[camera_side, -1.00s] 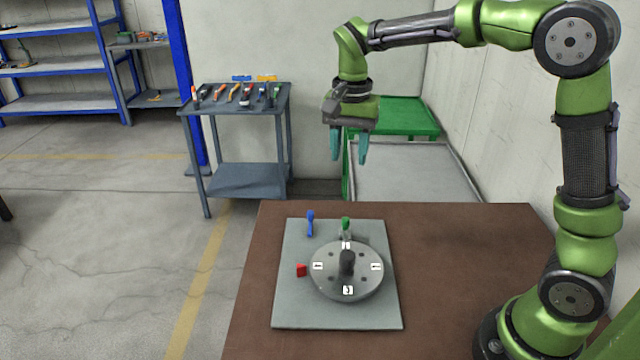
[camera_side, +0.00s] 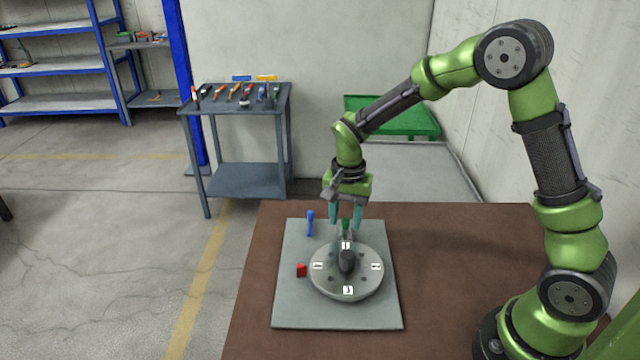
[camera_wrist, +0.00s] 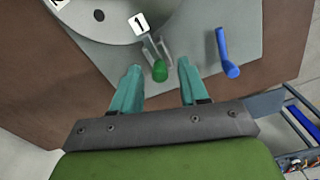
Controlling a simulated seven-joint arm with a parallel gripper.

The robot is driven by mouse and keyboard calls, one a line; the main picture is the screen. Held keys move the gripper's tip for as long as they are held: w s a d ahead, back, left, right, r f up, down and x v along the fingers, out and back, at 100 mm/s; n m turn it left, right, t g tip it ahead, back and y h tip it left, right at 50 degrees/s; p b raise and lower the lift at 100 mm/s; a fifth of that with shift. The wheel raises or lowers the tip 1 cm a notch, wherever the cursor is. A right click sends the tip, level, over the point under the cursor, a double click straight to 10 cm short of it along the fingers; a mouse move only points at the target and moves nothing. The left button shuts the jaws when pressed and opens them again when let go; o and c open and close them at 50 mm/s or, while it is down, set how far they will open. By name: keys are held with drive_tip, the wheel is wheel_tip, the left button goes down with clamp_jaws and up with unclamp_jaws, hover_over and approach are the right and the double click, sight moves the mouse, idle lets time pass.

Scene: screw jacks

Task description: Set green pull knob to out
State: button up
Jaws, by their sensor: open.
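The green pull knob (camera_side: 346,224) stands at the back of the round grey dial on the grey plate in the side view. In the wrist view the green knob (camera_wrist: 159,70) sits at the end of a grey bracket beside the dial. My gripper (camera_side: 345,222) is open above and around the knob, pointing down. In the wrist view its two teal fingers (camera_wrist: 158,78) lie left and right of the knob, with gaps on both sides. I cannot tell how far above the knob the fingertips are.
The round dial (camera_side: 325,285) has a dark central handle (camera_side: 347,262) and number labels. A blue crank handle (camera_side: 310,222) stands left of the green knob; it also shows in the wrist view (camera_wrist: 226,55). A red block (camera_side: 301,270) is at the dial's left. The brown table (camera_side: 460,270) is clear at right.

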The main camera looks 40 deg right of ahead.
drive_tip(key=shift+f, duration=0.2)
clamp_jaws()
idle(0.3)
drive_tip(key=shift+w+d, duration=0.9)
drive_tip(key=shift+w, duration=0.05)
unclamp_jaws()
wheel_tip(320, 180, up, 17)
